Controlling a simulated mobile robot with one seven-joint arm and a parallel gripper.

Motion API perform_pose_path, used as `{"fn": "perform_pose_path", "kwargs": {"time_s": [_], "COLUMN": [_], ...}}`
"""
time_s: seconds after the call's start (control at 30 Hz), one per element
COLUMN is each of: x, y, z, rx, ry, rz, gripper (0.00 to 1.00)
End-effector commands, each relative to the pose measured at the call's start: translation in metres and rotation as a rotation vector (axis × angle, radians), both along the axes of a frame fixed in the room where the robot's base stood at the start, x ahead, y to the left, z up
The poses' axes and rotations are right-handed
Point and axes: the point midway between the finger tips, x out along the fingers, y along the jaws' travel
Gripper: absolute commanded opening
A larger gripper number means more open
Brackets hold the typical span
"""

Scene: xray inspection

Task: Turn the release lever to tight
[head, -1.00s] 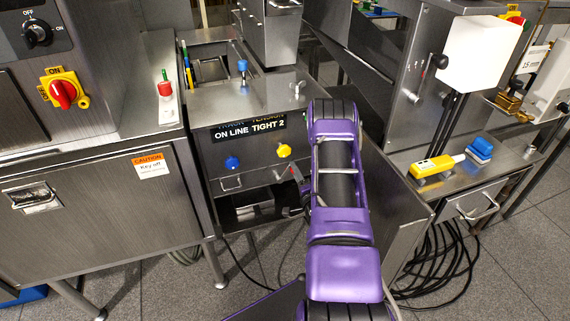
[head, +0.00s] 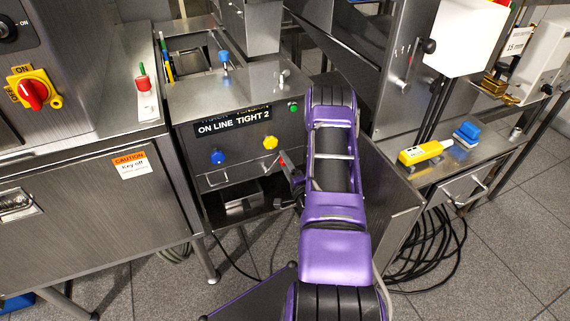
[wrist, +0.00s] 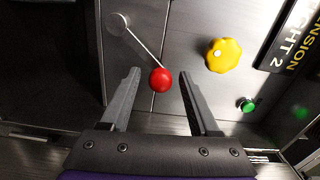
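The release lever (wrist: 144,50) is a thin metal rod with a red ball (wrist: 160,79) at its end, on the grey steel panel. Its round pivot (wrist: 117,24) shows at the upper left in the wrist view. My gripper (wrist: 159,73) is open, with the red ball in the gap between its fingertips; I see no clear contact. In the head view the red ball (head: 283,159) shows beside my purple arm, which hides part of the panel. A black label (head: 233,122) reading "ON LINE TIGHT 2" is above the knobs.
A yellow knob (wrist: 223,55) and a green button (wrist: 247,105) sit right of the lever in the wrist view. A steel cabinet stands left; a side table (head: 440,174) stands right.

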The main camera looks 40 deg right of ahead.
Motion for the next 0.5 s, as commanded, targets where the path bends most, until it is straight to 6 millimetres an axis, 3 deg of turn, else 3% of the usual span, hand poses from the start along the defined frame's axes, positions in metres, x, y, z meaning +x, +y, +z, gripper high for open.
{"fn": "perform_pose_path", "kwargs": {"time_s": [0.33, 0.5], "x": [-0.003, -0.026], "y": [0.001, 0.005], "z": [-0.001, -0.001], "rx": [0.0, 0.002], "ry": [0.002, 0.005], "rz": [0.0, -0.001], "gripper": [0.64, 0.64]}}
